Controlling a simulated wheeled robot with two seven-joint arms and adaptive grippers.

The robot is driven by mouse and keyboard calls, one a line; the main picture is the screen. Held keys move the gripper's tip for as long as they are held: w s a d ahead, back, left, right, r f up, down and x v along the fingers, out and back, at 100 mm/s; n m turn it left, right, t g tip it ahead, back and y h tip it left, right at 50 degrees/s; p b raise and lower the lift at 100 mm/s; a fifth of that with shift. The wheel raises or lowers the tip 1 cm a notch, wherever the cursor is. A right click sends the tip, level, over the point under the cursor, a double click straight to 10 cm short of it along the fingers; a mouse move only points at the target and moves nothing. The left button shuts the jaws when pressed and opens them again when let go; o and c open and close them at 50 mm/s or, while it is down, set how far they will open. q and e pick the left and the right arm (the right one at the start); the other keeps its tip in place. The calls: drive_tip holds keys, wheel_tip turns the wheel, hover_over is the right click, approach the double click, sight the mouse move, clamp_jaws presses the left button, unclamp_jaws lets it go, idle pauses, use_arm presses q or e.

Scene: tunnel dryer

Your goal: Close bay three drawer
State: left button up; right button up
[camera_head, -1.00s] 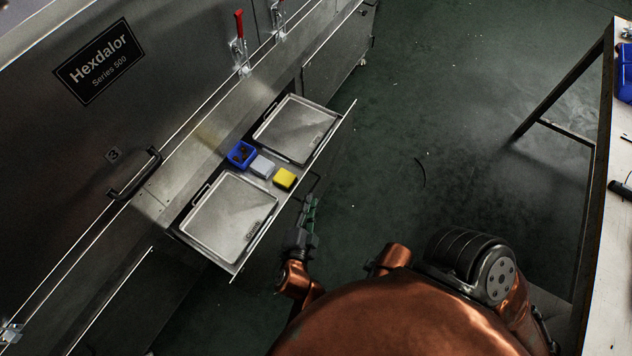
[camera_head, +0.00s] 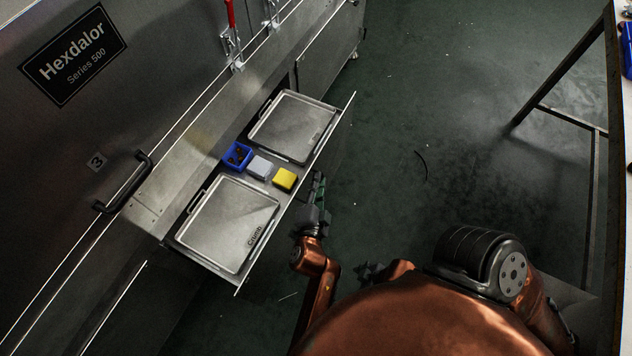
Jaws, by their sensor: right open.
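The bay three drawer (camera_head: 240,286) stands pulled out from the steel dryer, below the panel marked 3. It holds two metal trays, a blue bin (camera_head: 237,156), a grey block (camera_head: 260,168) and a yellow block (camera_head: 285,179). My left gripper (camera_head: 318,186) is just outside the drawer's front, near its middle. I cannot tell whether it touches the front or whether its jaws are apart. My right gripper (camera_head: 372,271) shows as a small dark shape beside my copper body, away from the drawer and partly hidden.
A black handle (camera_head: 124,183) is on the panel beside the number 3 label (camera_head: 96,161). A red-handled clamp (camera_head: 232,38) is on the ledge above. Another closed cabinet front (camera_head: 328,50) lies beyond the drawer.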

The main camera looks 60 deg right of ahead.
use_arm(q)
drive_tip(key=shift+c, duration=0.2)
clamp_jaws()
idle(0.4)
